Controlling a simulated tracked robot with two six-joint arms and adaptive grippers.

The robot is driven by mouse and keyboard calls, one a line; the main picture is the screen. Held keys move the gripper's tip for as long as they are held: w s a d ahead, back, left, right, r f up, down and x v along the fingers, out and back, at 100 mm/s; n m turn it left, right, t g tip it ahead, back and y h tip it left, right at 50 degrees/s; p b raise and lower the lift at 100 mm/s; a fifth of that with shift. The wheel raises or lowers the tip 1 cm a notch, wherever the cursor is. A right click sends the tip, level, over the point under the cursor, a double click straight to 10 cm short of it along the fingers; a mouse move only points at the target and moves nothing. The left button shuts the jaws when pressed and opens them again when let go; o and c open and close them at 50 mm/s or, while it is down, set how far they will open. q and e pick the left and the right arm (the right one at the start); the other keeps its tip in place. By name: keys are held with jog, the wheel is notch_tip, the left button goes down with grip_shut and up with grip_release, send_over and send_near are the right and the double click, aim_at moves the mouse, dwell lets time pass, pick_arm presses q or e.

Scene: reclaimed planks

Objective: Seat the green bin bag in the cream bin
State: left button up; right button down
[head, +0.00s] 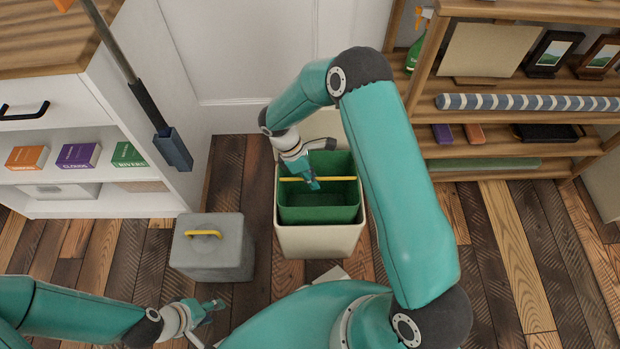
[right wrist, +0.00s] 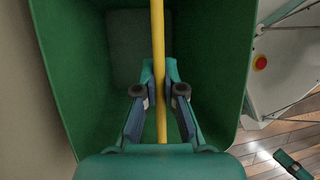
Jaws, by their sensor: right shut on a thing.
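The cream bin (head: 320,243) stands on the floor in the middle of the head view. The green bin bag (head: 318,214) is within the bin's outline, with a yellow bar (head: 345,179) across its top. I cannot tell how deep it sits. My right gripper (head: 313,184) is above the bag, shut on the yellow bar. In the right wrist view, the bar (right wrist: 158,45) passes between the fingers (right wrist: 160,95), over the bag's green inside (right wrist: 85,70). My left gripper (head: 212,311) is low at the left, open and empty, apart from the bin.
A grey box (head: 212,262) with a yellow handle stands left of the bin. A white cabinet (head: 60,160) is at the left, with small coloured boxes. A wooden shelf (head: 500,115) stands at the right. Plank floor (head: 515,260) is clear at the right front.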

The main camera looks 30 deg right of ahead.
notch_tip(320, 180, down, 8)
jog(key=b, duration=0.5)
jog(key=shift+r, duration=0.25)
jog(key=c, duration=1.2)
grip_release()
jog(key=v, duration=1.2)
jog(key=shift+f, duration=0.1)
